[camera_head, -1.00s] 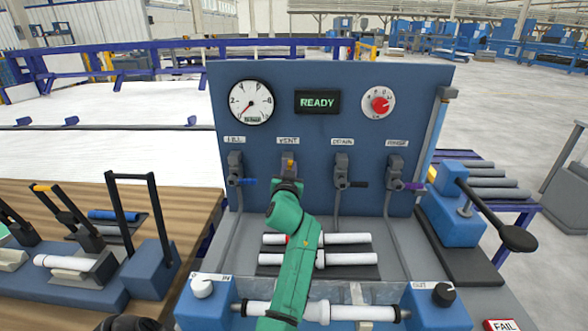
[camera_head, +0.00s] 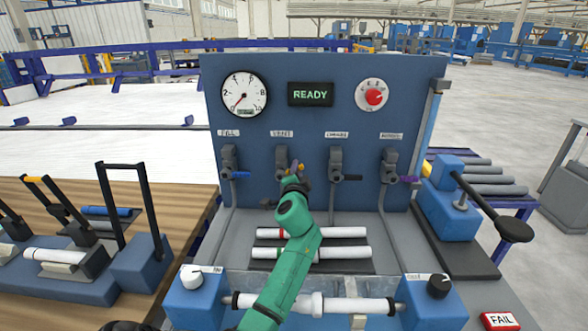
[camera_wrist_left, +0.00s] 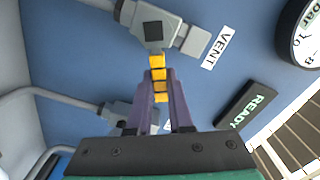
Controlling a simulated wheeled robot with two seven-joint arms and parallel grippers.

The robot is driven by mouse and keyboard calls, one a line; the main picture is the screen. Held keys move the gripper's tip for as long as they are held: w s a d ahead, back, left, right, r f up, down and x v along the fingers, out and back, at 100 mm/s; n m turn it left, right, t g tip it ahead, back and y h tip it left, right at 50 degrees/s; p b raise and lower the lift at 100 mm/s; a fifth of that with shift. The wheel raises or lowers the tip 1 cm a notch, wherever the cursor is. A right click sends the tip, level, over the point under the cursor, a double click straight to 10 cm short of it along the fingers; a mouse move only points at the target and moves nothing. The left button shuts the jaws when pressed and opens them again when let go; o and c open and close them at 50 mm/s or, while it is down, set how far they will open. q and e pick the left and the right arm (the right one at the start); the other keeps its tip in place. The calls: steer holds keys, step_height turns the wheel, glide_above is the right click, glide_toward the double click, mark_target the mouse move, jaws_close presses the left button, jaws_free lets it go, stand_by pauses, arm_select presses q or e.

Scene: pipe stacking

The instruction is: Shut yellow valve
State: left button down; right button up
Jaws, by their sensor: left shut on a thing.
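The yellow valve handle (camera_wrist_left: 160,86) is on the grey valve body (camera_wrist_left: 158,32) beside the VENT label in the left wrist view. In the head view the yellow handle (camera_head: 298,166) shows as a small patch, partly hidden by my gripper. My left gripper (camera_head: 294,178) reaches up to it from below. In the left wrist view its two purple-grey fingers (camera_wrist_left: 160,98) are shut on the yellow handle, one on each side. The handle's exact angle is hard to tell in the head view. My right gripper is not in view.
The blue panel (camera_head: 330,75) carries a gauge (camera_head: 244,93), a READY display (camera_head: 310,94) and a red knob (camera_head: 373,97). Blue (camera_head: 241,175), black (camera_head: 352,178) and purple (camera_head: 410,179) valve handles flank the vent valve. White pipes (camera_head: 330,232) lie below my arm.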

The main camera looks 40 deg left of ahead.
arm_select(q)
steer(key=f+m, duration=0.1)
steer(key=m, duration=0.1)
steer(key=shift+w+d+f+m, duration=0.1)
steer(key=shift+m, duration=0.3)
steer(key=shift+f+m, duration=0.55)
steer(key=shift+m, duration=0.75)
steer(key=c, duration=0.8)
jaws_free()
steer(key=shift+w+f, duration=0.1)
steer(key=shift+f, duration=0.1)
steer(key=shift+b, duration=0.3)
